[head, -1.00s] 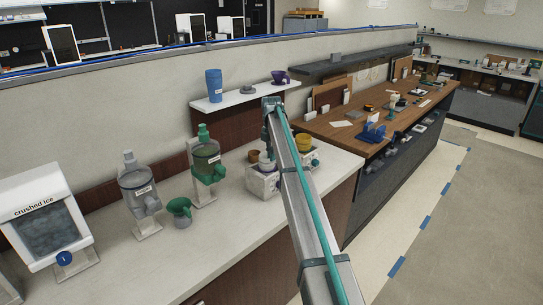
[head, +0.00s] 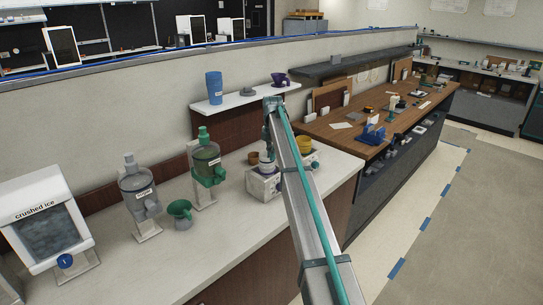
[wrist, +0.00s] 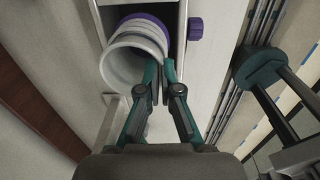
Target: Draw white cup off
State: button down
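The white cup (wrist: 128,58) shows in the wrist view at upper left of centre, its round mouth turned toward the camera. A purple ring or part shows at its far edge. My gripper (wrist: 160,68) has its two teal fingers close together at the cup's right wall. One finger overlaps the mouth and the other lies outside, so the wall appears pinched between them. The exact contact is hard to see. In the head view a small white shape, likely the cup (head: 266,166), is at the white machine (head: 262,184), partly hidden by my arm.
A purple knob (wrist: 195,28) sits right of the cup. The green dispenser (head: 208,162) and green funnel (head: 180,211) stand left.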

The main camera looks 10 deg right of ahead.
dwell(0.3)
jog(key=shift+r+p, duration=0.85)
jog(key=shift+r, duration=0.95)
jog(key=shift+r+p, duration=1.3)
jog(key=shift+r, duration=1.55)
